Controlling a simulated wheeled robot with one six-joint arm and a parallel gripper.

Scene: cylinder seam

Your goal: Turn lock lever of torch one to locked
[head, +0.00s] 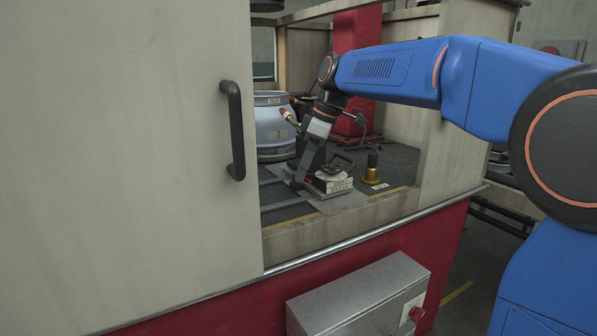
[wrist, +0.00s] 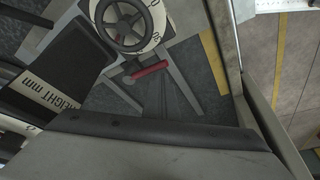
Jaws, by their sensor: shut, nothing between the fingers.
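A red lever (wrist: 150,69) with a metal pivot shows in the wrist view, just below a round dial with a black handwheel (wrist: 124,20). The lever slants slightly up to the right. The handwheel unit (head: 333,174) is also in the head view, on the cell floor near the front edge; the lever cannot be made out there. My gripper (head: 299,182) is shut and empty, reaching down just left of the handwheel unit. Whether it touches anything cannot be told. In the wrist view, a grey and black part fills the bottom, and the fingertips are not clearly seen.
A black block with a "HEIGHT mm" label (wrist: 45,98) lies left of the lever. A light blue cylinder (head: 273,127) stands behind my gripper. A brass and black piece (head: 371,168) stands to the right. A sliding door with a black handle (head: 233,130) closes off the left.

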